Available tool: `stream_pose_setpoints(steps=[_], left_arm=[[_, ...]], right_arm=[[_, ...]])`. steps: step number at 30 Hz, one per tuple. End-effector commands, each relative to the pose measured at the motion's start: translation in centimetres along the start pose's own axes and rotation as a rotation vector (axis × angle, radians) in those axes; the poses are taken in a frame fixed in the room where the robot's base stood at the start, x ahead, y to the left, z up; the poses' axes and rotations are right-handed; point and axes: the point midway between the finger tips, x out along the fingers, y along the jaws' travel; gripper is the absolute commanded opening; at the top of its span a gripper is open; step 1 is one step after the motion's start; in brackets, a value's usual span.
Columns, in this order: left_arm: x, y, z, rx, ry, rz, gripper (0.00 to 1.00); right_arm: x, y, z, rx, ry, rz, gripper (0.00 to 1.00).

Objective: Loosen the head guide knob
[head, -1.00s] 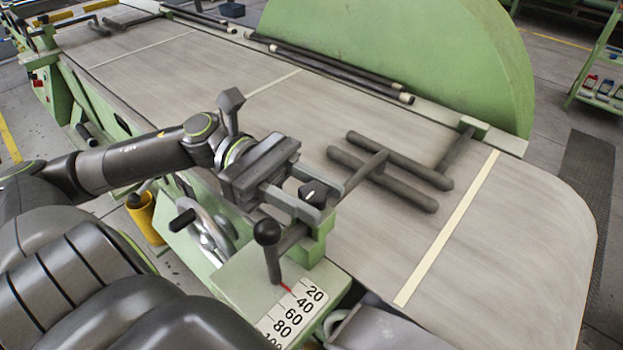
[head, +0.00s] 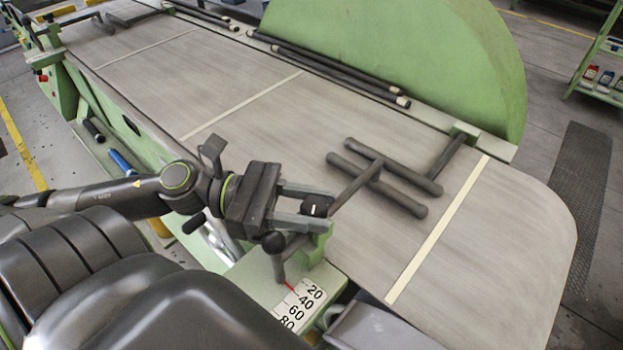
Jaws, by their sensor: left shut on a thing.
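The head guide knob (head: 316,206) is a small black round knob with a white line on its face, on a green bracket (head: 317,245) at the near edge of the machine bed. My left gripper (head: 314,207) reaches in from the left, its two grey fingers shut around the knob's sides. The fingers hide parts of the knob's sides. The white line stands nearly upright in the picture. My right gripper is not in view.
A black ball-topped lever (head: 274,256) stands just below the gripper, beside a numbered scale (head: 300,304) with a red pointer. Dark guide bars (head: 385,178) lie over the grey bed (head: 235,85). A large green disc-shaped housing (head: 420,60) rises behind.

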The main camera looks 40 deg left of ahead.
Motion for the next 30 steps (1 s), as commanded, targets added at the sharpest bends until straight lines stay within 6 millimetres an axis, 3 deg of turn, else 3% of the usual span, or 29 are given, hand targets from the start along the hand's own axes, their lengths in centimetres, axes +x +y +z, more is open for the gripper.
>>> stream_pose_setpoints(steps=[9,10,14,30], left_arm=[[0.01,0.01,0.01,-0.001,-0.001,0.001,0.12],[0.01,0.01,0.01,-0.001,-0.001,0.001,0.38],[0.01,0.01,0.01,-0.001,-0.001,0.000,0.56],[-0.11,0.03,0.08,-0.001,0.002,0.000,0.56]], right_arm=[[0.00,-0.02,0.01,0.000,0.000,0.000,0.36],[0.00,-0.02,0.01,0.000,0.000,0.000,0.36],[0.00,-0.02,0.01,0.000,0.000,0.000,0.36],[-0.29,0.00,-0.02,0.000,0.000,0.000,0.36]])
